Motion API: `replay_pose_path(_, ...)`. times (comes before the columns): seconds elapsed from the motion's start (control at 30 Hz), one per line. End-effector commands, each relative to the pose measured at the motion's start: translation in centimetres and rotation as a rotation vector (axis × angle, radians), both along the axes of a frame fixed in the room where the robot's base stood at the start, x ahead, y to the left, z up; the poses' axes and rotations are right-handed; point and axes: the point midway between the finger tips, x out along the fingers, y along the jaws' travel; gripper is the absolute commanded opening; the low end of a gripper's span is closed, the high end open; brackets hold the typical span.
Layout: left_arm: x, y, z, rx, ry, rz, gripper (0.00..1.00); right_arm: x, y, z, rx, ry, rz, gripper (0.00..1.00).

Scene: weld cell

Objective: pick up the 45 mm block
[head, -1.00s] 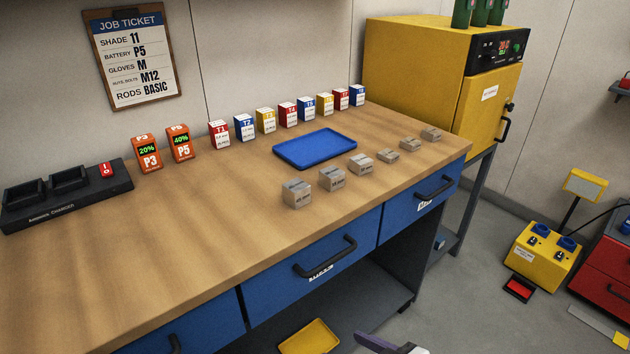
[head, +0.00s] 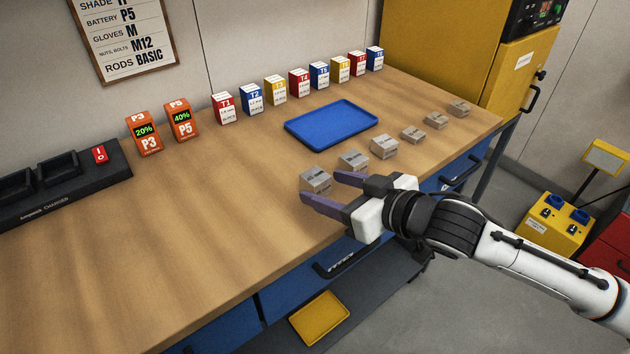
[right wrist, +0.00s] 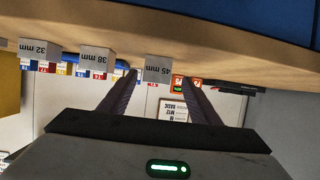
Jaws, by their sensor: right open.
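The 45 mm block (head: 316,180) is a grey cube at the near left end of a row of similar blocks on the wooden bench. Its label reads 45 mm, upside down, in the right wrist view (right wrist: 158,70). My right gripper (head: 321,188) is open and empty at the bench's front edge, its fingertips close to this block. In the right wrist view the block appears between the two fingertips (right wrist: 155,78); I cannot tell whether they touch it. My left gripper is not in view.
Smaller grey blocks (head: 384,147) run to the back right, one labelled 38 mm (right wrist: 97,58). A blue tray (head: 332,125) lies behind them. Coloured boxes (head: 299,83), battery packs (head: 182,120) and a charger (head: 62,183) line the back. The bench's left front is clear.

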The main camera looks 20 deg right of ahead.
Motion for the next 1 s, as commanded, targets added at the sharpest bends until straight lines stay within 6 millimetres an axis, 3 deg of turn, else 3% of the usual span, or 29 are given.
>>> replay_pose_path(0.3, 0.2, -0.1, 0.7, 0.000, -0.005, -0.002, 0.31, 4.1, 1.2, -1.1, 0.002, 0.001, 0.000, 0.57)
replay_pose_path(0.6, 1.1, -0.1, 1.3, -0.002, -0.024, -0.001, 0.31, 4.5, 1.4, -1.4, 0.000, 0.001, 0.000, 0.57)
replay_pose_path(0.9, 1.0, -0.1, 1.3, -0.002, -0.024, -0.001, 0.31, 4.5, 1.4, -1.4, 0.000, 0.001, 0.000, 0.08)
replay_pose_path(1.0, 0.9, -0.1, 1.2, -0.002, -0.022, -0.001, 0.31, 4.5, 1.5, -1.3, 0.000, -0.002, 0.001, 0.06)
